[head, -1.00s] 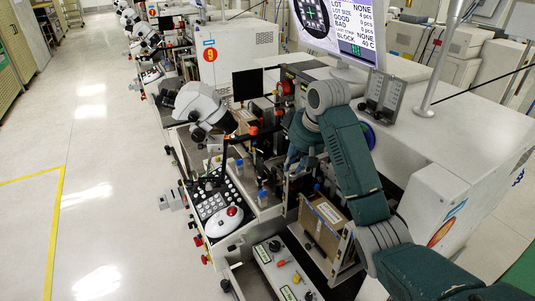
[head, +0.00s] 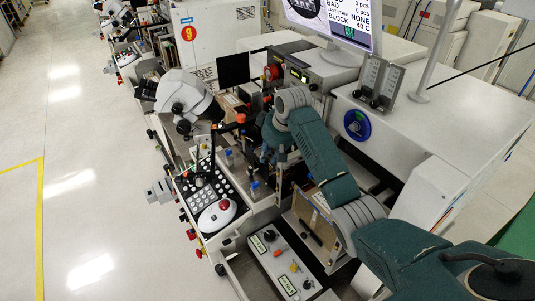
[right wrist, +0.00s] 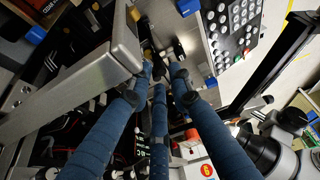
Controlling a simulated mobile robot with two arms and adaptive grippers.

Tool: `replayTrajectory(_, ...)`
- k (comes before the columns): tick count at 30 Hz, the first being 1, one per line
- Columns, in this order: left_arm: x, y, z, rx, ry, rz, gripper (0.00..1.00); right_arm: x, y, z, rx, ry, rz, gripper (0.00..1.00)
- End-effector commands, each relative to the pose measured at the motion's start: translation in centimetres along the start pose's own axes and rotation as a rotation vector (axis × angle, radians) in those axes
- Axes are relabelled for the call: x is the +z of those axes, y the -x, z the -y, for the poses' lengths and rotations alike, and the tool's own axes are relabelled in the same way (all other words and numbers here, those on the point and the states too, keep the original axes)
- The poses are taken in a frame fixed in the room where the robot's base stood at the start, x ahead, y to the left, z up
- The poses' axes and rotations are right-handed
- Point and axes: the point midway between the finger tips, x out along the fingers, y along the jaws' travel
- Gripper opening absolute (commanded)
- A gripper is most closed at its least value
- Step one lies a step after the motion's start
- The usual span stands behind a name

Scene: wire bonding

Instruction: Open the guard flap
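My right arm reaches in from the lower right over the wire bonder. Its gripper (head: 268,152) hangs in the machine's work area, among dark fixtures to the right of the microscope (head: 186,95). In the right wrist view, the blue fingers of the right gripper (right wrist: 162,72) converge, with their tips near small dark and yellowish parts. I cannot tell whether they touch or hold anything. I cannot pick out the guard flap with certainty. A silver metal bar (right wrist: 75,88) runs close beside the left finger. My left gripper is not in view.
The keypad (head: 203,185) and a white trackball unit (head: 216,216) lie in front of the work area. A switch panel (head: 281,265) is below. A monitor (head: 340,22) stands behind. Clear floor (head: 85,190) extends on the left.

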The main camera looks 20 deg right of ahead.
Motion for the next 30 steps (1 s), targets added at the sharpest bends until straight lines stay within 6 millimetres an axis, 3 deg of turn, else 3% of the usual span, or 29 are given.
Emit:
replayTrajectory(6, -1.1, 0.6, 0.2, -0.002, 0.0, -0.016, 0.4, 0.0, -1.8, 0.1, -0.001, 0.0, 0.001, 0.2)
replayTrajectory(14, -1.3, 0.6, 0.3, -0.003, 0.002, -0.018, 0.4, 0.0, -2.0, 0.0, -0.001, 0.001, -0.001, 0.2)
replayTrajectory(18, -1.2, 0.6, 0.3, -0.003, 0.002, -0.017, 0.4, 0.0, -2.0, 0.0, -0.001, 0.001, -0.001, 0.0)
replayTrajectory(30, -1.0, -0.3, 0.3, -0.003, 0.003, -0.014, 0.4, -0.8, -2.5, 0.0, 0.02, 0.01, -0.003, 0.0)
